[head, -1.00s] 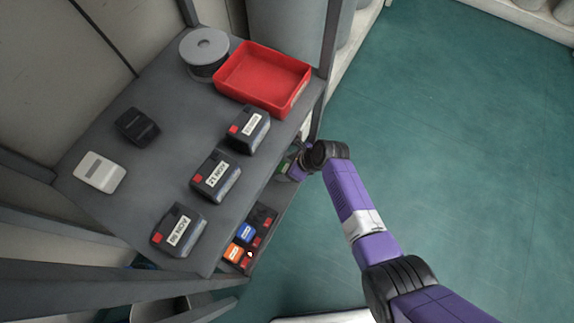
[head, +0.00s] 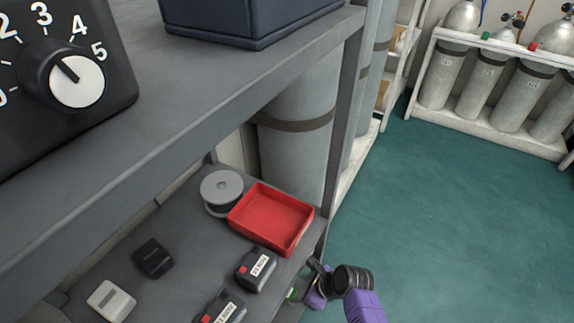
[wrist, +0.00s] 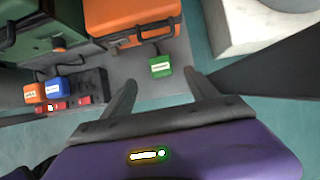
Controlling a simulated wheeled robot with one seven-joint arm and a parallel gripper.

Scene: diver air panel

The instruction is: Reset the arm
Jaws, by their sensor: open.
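My gripper (wrist: 160,80) is open in the wrist view, its two grey fingers spread apart with nothing between them. A small green block with a white label (wrist: 161,67) lies on a grey surface just beyond the fingertips, apart from them. In the head view my gripper (head: 314,283) is beside the right edge of the grey shelf, low down, partly hidden by my own wrist. My purple arm reaches in from the bottom.
A grey shelf holds a red tray (head: 272,217), a grey spool (head: 222,190) and labelled battery packs (head: 257,270). An orange case (wrist: 130,20) and a dark holder with orange and blue blocks (wrist: 54,88) are near the gripper. Teal floor (head: 450,230) lies clear to the right.

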